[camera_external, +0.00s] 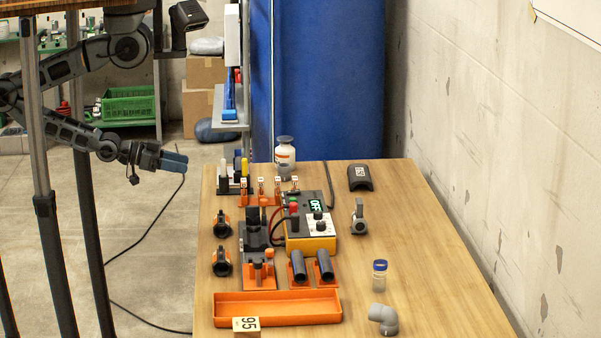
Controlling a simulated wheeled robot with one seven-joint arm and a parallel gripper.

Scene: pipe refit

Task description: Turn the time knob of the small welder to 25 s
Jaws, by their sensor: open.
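The small welder (311,239) is a yellow and dark grey box near the middle of the wooden table. Its top panel has a lit display (316,205) that seems to read OFF, and a red and a green button beside it. A white dial plate with the time knob (318,216) sits below the display; its setting is too small to read. My gripper (174,162) is open and empty, in the air left of the table's far left edge. It is well apart from the welder.
An orange tray (278,308) and a block marked 95 (246,324) lie at the front. Left of the welder stands a dark clamp fixture (254,237). Two dark pipes (324,264) stand in front. A grey elbow (383,319) and a jar (380,275) are at right; the right side is mostly free.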

